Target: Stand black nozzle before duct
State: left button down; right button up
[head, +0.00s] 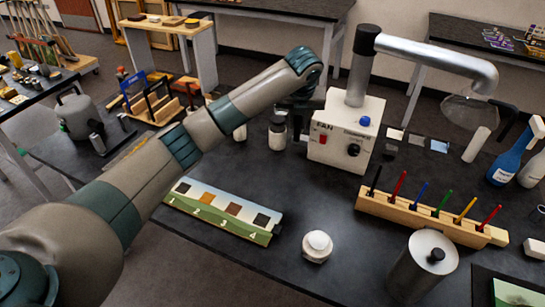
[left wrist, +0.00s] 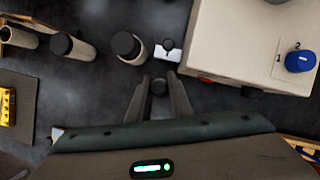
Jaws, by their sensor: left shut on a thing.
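My left gripper (head: 300,118) is beside the left side of the white control box, and the left wrist view shows its two fingers (left wrist: 160,88) shut on a small dark round piece, which looks like the black nozzle (left wrist: 158,87). Mostly its end shows between the fingers, and I cannot tell its full shape. My right gripper is not in view.
Black-capped jars (left wrist: 127,45) stand close beyond the left gripper. A numbered strip (head: 222,210), a white jar (head: 317,246), a wooden pen rack (head: 430,215) and a metal canister (head: 424,265) stand nearer. Small flat swatches (head: 439,146) lie right of the box. Bare black tabletop (head: 300,190) lies before it.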

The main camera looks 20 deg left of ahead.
aim_at(296, 137)
pick_arm(q)
jog(key=shift+w+a, duration=0.1)
jog(key=shift+a, duration=0.1)
dwell(0.3)
notch_tip(296, 137, down, 6)
jog(key=shift+r+p, duration=0.15)
jog(key=shift+p, duration=0.85)
jog(key=shift+f, duration=0.25)
notch_tip(296, 137, down, 3)
jog(key=shift+f+p, duration=0.2)
jog(key=shift+p, duration=0.4)
jog(key=shift+f, duration=0.2)
